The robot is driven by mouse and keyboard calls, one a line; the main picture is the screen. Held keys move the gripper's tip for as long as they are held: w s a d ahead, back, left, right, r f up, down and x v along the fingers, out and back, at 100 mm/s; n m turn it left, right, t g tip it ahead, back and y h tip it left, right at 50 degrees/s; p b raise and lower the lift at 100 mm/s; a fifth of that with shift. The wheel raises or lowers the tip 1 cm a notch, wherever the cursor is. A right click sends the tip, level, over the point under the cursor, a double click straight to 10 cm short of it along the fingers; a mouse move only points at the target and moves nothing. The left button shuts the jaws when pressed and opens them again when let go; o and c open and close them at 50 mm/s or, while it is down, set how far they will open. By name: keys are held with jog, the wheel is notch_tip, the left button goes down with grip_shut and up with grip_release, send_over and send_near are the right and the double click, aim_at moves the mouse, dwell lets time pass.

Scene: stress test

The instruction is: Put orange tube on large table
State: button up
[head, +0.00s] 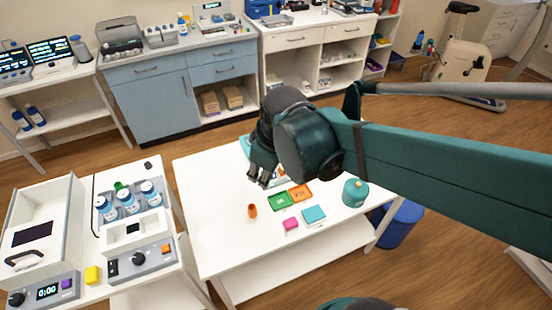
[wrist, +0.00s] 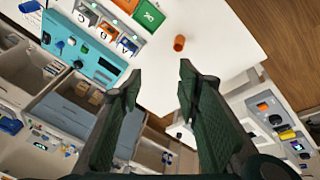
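The orange tube (head: 252,211) stands on the white table (head: 215,235) in the middle of the room, left of the flat green block. It also shows in the wrist view (wrist: 179,43), on the white tabletop beyond the fingertips. My gripper (head: 262,178) is above the table, behind the tube in the head view and apart from it. In the wrist view my gripper (wrist: 160,72) has its two fingers spread, with nothing between them. My gripper and arm partly hide a teal device at the table's back.
Near the tube lie a green block (head: 281,201), an orange block (head: 300,193), a pink block (head: 291,224) and a teal block (head: 314,215). A round teal container (head: 355,192) stands right. A side bench (head: 118,278) holds bottles and instruments. The table's front left is clear.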

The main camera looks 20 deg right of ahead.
jog(key=s+d+r+m+t, duration=0.2)
jog(key=s+r+m+t, duration=0.1)
jog(key=s+r+m, duration=0.2)
jog(key=shift+d+r+m, duration=0.25)
jog(key=shift+r+m, duration=0.05)
jog(key=shift+m, duration=1.1)
